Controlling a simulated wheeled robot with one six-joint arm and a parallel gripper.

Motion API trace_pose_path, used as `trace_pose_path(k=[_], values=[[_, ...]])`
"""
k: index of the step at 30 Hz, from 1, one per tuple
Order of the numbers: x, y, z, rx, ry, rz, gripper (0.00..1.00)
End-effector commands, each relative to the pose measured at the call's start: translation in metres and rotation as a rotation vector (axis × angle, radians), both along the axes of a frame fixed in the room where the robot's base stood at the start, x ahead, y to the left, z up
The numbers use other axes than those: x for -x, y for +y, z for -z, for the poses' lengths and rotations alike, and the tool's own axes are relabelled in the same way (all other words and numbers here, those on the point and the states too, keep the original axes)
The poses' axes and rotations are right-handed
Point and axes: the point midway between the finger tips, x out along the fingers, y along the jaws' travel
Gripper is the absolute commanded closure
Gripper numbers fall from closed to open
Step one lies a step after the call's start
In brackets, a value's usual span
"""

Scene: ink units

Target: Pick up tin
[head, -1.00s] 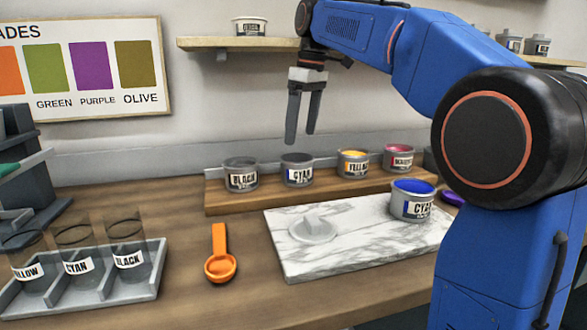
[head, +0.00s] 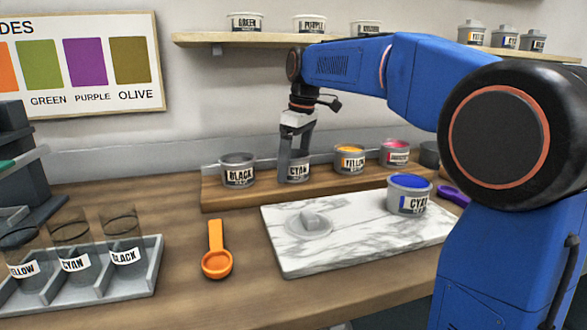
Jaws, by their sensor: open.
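A grey tin labelled CYAN (head: 297,173) stands on the wooden rack board between the BLACK tin (head: 238,172) and the YELLOW tin (head: 349,159). My gripper (head: 294,153) is open and pointing down at this CYAN tin. Its fingers overlap the tin's upper part and hide its rim; I cannot tell whether they touch it. Another open tin with a CYAN label and blue contents (head: 408,197) stands on the marble slab. A tin with red contents (head: 395,153) is at the right of the board.
The marble slab (head: 350,245) carries a pale round lid (head: 309,225). An orange scoop (head: 216,255) lies on the counter. A grey holder (head: 145,275) with labelled clear cups is at the left. Several tins stand on the shelf (head: 230,40) above my gripper.

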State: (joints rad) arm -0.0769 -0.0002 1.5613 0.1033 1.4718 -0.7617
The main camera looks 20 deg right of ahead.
Motion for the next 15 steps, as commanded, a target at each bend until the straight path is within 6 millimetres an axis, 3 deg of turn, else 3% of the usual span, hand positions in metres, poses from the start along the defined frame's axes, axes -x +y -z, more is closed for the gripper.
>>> trace_pose_path(k=[8,15], values=[[-0.0002,0.0002,0.0020,0.000,0.000,0.000,0.14],[-0.0002,0.0002,0.0019,0.000,0.000,0.000,0.71]])
